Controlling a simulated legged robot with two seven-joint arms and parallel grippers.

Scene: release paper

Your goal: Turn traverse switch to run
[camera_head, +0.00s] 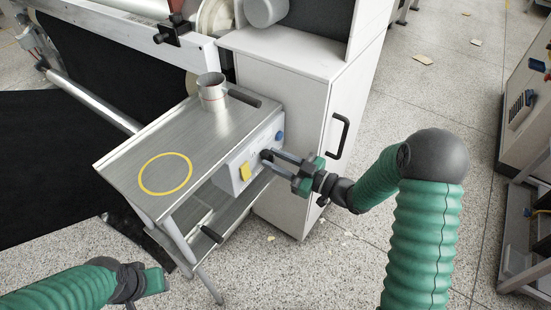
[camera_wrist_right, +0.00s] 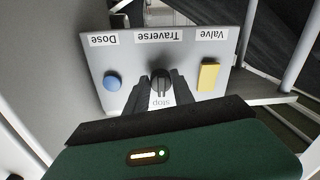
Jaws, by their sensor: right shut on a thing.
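The traverse switch (camera_wrist_right: 160,82) is a black rotary knob in the middle of a light grey control panel (camera_wrist_right: 205,48), under an upside-down "Traverse" label in the right wrist view. The word "stop" shows by the knob on the gripper side. My right gripper (camera_wrist_right: 161,85) is shut on the knob, one finger on each side. In the head view my right gripper (camera_head: 272,155) reaches the panel (camera_head: 232,173) from the right. My left gripper (camera_head: 150,282) is at the lower left, away from the panel; its fingers are not clear.
A blue button (camera_wrist_right: 113,82) labelled Dose and a yellow switch (camera_wrist_right: 208,76) labelled Valve flank the knob. A metal cup (camera_head: 212,95) stands on the steel shelf (camera_head: 140,150) with a yellow ring. A white cabinet (camera_head: 290,110) with a black handle (camera_head: 341,136) stands behind.

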